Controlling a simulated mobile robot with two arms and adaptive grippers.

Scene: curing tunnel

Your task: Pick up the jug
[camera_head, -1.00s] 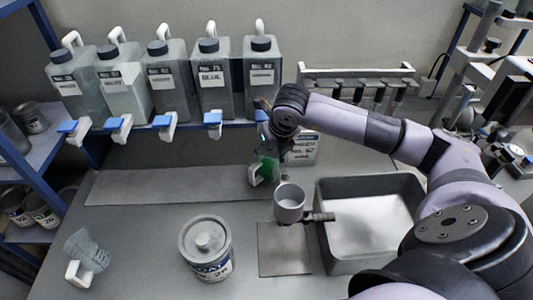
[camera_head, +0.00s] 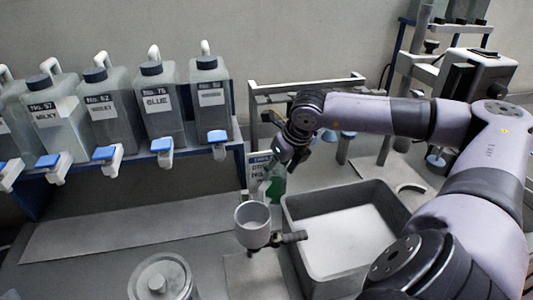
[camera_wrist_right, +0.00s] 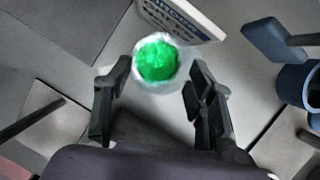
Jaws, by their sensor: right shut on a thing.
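The jug (camera_head: 276,187) is a clear vessel with green contents, partly hidden under my right gripper in the head view. In the right wrist view the jug (camera_wrist_right: 157,62) shows from above, with bright green inside a pale round rim. My right gripper (camera_head: 281,165) is shut on the jug. In the wrist view its two fingers (camera_wrist_right: 161,75) stand on either side of the jug. Whether the jug's base touches the bench cannot be told. My left gripper is not in view.
A labelled white sign (camera_head: 258,168) stands close beside the jug. A grey cup on a holder (camera_head: 252,225) and a grey tray (camera_head: 298,240) are in front. Jerrycans with blue-levered taps (camera_head: 160,105) line the shelf at left. A lidded can (camera_head: 160,280) is at the lower edge.

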